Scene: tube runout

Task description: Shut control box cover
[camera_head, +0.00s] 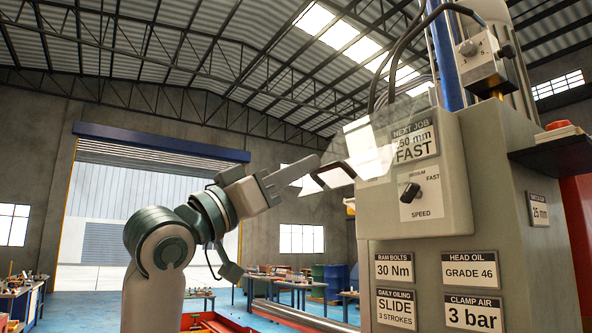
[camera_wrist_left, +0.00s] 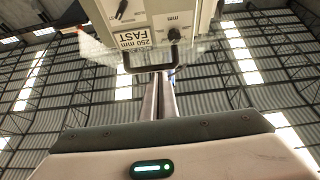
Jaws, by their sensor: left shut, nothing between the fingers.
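The control box (camera_head: 452,185) is a pale grey-green housing on the machine, with a black speed knob (camera_head: 410,193) and a "NEXT JOB 250 mm FAST" label. Its clear cover (camera_head: 368,145) stands open, tilted out from the front face, with a black bar handle (camera_head: 333,175) on its outer edge. My left gripper (camera_head: 314,168) is shut and empty, its tips right by the handle. In the left wrist view the fingers (camera_wrist_left: 159,78) end just at the handle (camera_wrist_left: 151,63). I cannot tell whether they touch it. My right gripper is out of view.
Black cables (camera_head: 385,65) and a grey switch box (camera_head: 487,62) sit above the control box. A shelf (camera_head: 552,150) with a red button juts out at right. Workbenches (camera_head: 300,285) stand far behind.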

